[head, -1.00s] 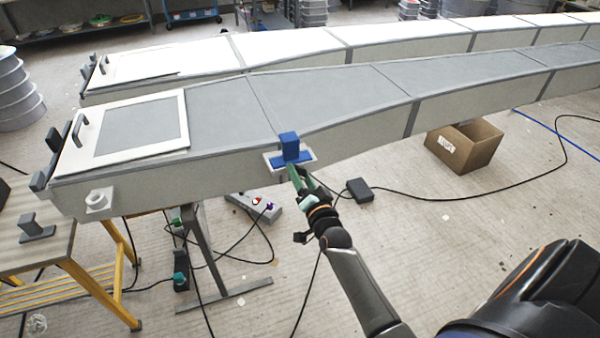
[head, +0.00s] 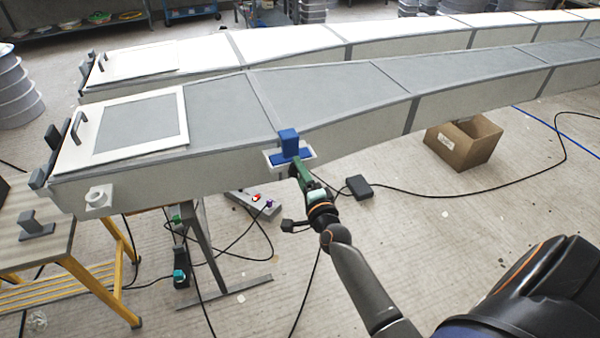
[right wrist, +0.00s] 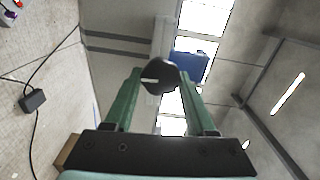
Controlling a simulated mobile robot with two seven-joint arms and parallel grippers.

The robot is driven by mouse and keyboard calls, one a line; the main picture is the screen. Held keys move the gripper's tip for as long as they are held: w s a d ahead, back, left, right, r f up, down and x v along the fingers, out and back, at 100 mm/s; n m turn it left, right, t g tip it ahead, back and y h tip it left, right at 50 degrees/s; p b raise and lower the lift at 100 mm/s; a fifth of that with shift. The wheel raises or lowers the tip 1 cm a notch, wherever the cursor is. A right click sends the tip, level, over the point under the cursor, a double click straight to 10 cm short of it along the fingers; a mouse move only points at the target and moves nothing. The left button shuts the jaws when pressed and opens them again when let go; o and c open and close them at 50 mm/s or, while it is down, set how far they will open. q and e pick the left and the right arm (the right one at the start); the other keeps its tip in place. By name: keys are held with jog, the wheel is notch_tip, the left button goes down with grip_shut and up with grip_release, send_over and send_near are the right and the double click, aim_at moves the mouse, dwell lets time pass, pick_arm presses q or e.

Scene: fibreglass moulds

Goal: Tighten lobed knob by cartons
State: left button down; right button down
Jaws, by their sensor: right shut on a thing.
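A black lobed knob (right wrist: 160,77) with a pale stripe sits between the two green fingers of my right gripper in the right wrist view. The right gripper (right wrist: 160,84) is shut on it. In the head view the right gripper (head: 298,170) reaches the near side of the front mould (head: 335,150), just below a blue clamp-like block (head: 289,142) on a white plate. The knob is hidden there by the fingers. An open cardboard carton (head: 458,150) stands on the floor to the right. My left gripper is not in view.
A second white mould (head: 290,47) runs behind the front one. A wooden-topped table with a yellow frame (head: 105,288) stands at the lower left. Black cables and a small black box (head: 359,188) lie on the floor. A grey switch box (head: 255,205) lies under the mould.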

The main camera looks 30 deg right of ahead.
dwell(0.3)
jog(key=shift+c, duration=1.1)
grip_release()
jog(key=shift+s, duration=0.1)
jog(key=p+v, duration=0.2)
jog(key=v, duration=1)
jog(key=shift+s, duration=0.2)
jog(key=shift+a+f, duration=0.1)
